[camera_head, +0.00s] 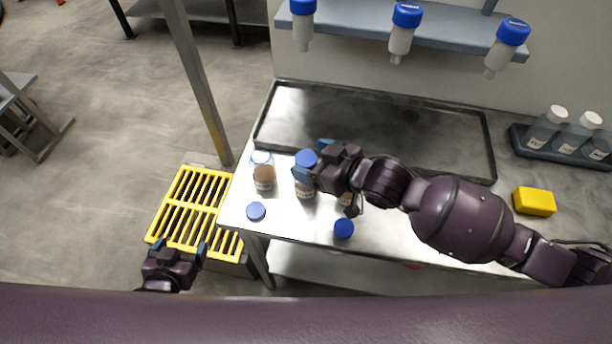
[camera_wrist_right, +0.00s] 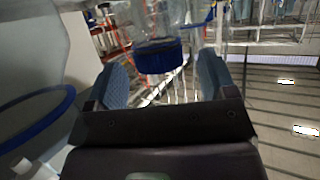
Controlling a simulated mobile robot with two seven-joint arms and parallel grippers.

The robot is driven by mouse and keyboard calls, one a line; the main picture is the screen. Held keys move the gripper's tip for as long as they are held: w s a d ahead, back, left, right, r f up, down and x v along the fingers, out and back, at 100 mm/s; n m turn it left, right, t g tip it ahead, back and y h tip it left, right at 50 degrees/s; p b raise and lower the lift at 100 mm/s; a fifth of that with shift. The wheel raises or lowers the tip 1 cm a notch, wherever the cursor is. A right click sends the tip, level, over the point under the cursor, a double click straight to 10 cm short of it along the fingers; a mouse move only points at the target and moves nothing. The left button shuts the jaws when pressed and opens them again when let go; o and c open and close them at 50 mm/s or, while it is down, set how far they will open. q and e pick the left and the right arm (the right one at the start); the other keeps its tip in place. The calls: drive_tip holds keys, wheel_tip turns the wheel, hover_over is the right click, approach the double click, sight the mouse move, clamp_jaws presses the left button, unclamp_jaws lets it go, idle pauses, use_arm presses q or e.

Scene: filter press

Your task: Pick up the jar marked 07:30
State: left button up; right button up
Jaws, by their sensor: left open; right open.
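A jar with a blue lid (camera_head: 306,158) and a pale label stands near the left end of the steel table. Left of it is an open clear jar (camera_head: 263,177) with brown contents. A third jar (camera_head: 345,198) is partly hidden behind my right arm. I cannot read 07:30 on any label. My right gripper (camera_head: 311,162) is open at the blue-lidded jar. In the right wrist view, a blue lid (camera_wrist_right: 160,56) shows ahead between the spread fingers (camera_wrist_right: 163,82); contact is not clear. My left gripper (camera_head: 188,250) is open and empty, low beside the yellow grate.
A shallow steel tray (camera_head: 375,105) fills the back. A yellow block (camera_head: 534,201) and a dark rack (camera_head: 560,146) of white-capped bottles are at right. Blue-topped vessels (camera_head: 407,16) hang from a shelf. A yellow grate (camera_head: 193,202) stands left.

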drive_tip(key=shift+x, duration=1.2)
drive_tip(key=shift+d, duration=0.1)
drive_tip(key=shift+c, duration=0.3)
drive_tip(key=c, duration=1.3)
drive_tip(key=shift+o, duration=0.2)
